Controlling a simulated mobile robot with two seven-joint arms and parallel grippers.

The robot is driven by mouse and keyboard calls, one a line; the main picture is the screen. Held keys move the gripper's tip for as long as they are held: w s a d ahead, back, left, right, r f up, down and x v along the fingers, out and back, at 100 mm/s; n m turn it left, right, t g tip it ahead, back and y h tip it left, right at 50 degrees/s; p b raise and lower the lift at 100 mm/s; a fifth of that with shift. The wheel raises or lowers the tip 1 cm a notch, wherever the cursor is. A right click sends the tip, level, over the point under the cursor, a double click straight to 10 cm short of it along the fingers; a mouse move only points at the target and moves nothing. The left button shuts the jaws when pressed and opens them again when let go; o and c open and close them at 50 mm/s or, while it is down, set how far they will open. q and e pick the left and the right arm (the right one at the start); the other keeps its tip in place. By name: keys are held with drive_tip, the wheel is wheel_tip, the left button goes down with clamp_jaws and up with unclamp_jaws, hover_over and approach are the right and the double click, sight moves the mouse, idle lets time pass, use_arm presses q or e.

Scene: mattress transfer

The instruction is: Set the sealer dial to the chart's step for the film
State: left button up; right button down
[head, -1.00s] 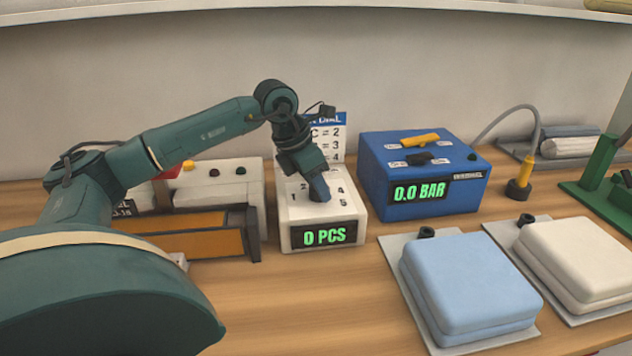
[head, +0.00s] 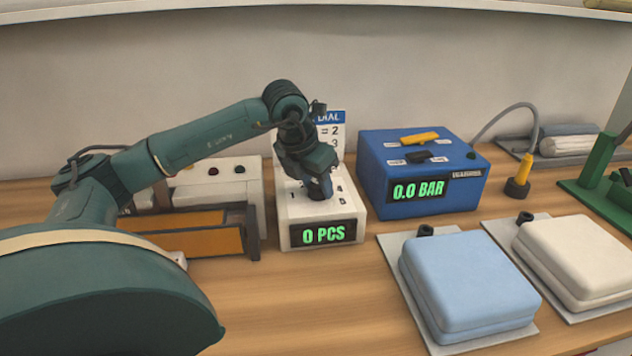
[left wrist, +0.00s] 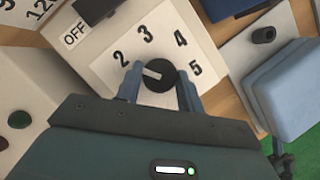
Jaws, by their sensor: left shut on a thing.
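The sealer (head: 350,205) is a white box with a green "0 PCS" display. Its black dial (left wrist: 160,86) shows in the left wrist view, with numbers 2 to 5 visible around it. The dial's white pointer mark points up-left, towards the 2. My left gripper (left wrist: 159,92) is shut on the dial, one finger on each side. In the head view the left gripper (head: 320,192) comes down over the sealer top and hides the dial. The chart (head: 330,128) stands behind with a blue header; the arm hides much of it.
A blue box (head: 440,208) reading "0.0 BAR" stands just right of the sealer. Blue (head: 465,275) and cream (head: 575,250) cushion-like blocks lie on grey plates at front right. A white machine with an orange panel (head: 185,243) is at left. Bare table lies in front.

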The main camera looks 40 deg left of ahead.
drive_tip(key=shift+s, duration=0.1)
use_arm(q)
drive_tip(key=o, duration=1)
use_arm(e)
drive_tip(key=shift+f, duration=0.1)
use_arm(q)
drive_tip(key=p+v, duration=0.1)
drive_tip(key=v, duration=1.2)
drive_tip(key=shift+s+r, duration=0.1)
use_arm(e)
drive_tip(key=shift+w+a+f, duration=0.1)
drive_tip(key=shift+w+a, duration=0.15)
drive_tip(key=shift+a, duration=0.05)
drive_tip(key=shift+w+r, duration=0.1)
drive_tip(key=shift+r, duration=0.1)
